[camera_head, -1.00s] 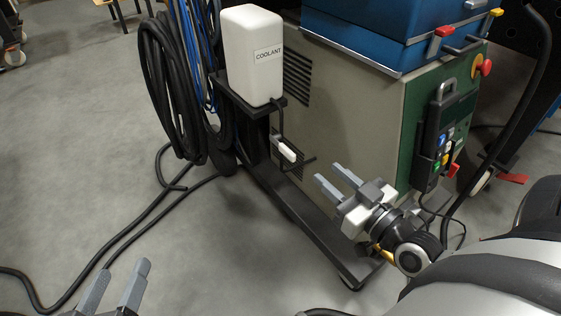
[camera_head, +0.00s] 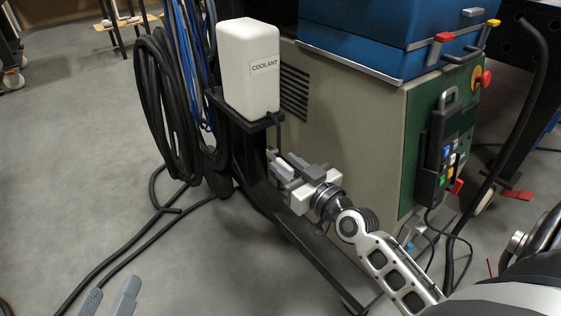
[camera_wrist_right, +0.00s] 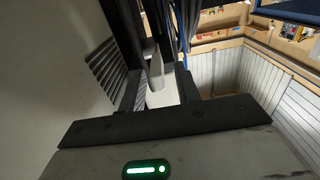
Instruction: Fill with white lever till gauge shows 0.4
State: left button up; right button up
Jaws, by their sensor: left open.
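The white coolant tank (camera_head: 248,68), labelled COOLANT, stands on a black bracket shelf on the side of the machine. My right gripper (camera_head: 285,162) is just below the shelf, beside the machine's side panel. In the right wrist view the white lever (camera_wrist_right: 157,92) lies between the two dark fingers of this gripper (camera_wrist_right: 158,88). Gaps show on both sides of the lever, so the gripper looks open around it. In the head view the gripper mostly hides the lever. I cannot make out a gauge or its reading. My left gripper (camera_head: 109,296) is open and empty at the bottom left.
The beige machine (camera_head: 350,120) with a blue top (camera_head: 365,35) stands to the right. A control pendant (camera_head: 438,150) hangs on its green panel. Black hoses (camera_head: 160,100) hang left of the tank and cables run over the floor.

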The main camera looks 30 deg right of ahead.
jog(key=shift+w, duration=1.1)
pick_arm(q)
jog(key=shift+r, duration=0.3)
pick_arm(e)
jog(key=shift+w+a, duration=0.1)
jog(key=shift+w, duration=0.2)
grip_shut()
